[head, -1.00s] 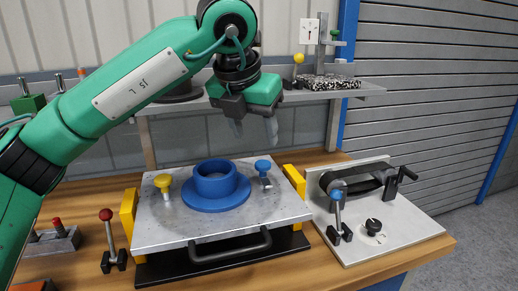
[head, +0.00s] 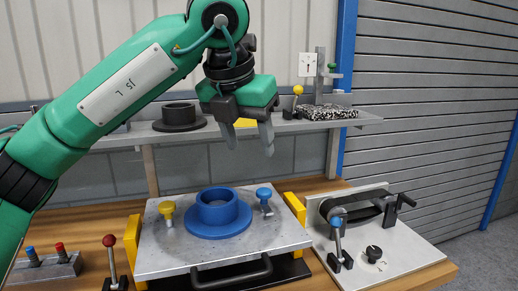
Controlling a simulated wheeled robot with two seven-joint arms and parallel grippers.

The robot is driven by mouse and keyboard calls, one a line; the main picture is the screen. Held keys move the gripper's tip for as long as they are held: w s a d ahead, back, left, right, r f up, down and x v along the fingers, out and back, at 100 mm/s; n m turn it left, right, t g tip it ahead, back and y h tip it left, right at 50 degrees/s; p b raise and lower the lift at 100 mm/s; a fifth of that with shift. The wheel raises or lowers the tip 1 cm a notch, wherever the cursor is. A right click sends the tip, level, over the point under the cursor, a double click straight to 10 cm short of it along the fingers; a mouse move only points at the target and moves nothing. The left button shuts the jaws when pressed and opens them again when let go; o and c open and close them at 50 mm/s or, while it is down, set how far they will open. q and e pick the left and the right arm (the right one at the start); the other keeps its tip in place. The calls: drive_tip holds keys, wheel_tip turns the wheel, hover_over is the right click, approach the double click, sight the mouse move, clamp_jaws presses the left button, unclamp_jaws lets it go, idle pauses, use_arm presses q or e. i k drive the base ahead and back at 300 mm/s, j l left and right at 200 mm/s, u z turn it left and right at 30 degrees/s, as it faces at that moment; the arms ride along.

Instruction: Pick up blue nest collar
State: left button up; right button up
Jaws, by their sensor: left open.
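The blue nest collar (head: 217,212), a flanged ring with a raised round opening, sits flat on the grey metal plate (head: 166,259). A yellow knob (head: 168,210) stands on the plate to its left and a blue knob (head: 264,195) to its right. My left gripper (head: 250,145) is open and empty, fingers pointing down, above and slightly right of the collar, well clear of it. My right gripper is not in view.
Yellow blocks flank the plate, and a red-knobbed lever (head: 110,250) stands to its left. A belt fixture (head: 375,225) is to the right. A shelf (head: 290,128) behind holds a black flanged ring (head: 180,117) and a speckled block (head: 325,112).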

sight(203, 221)
drive_tip(key=k, duration=0.9)
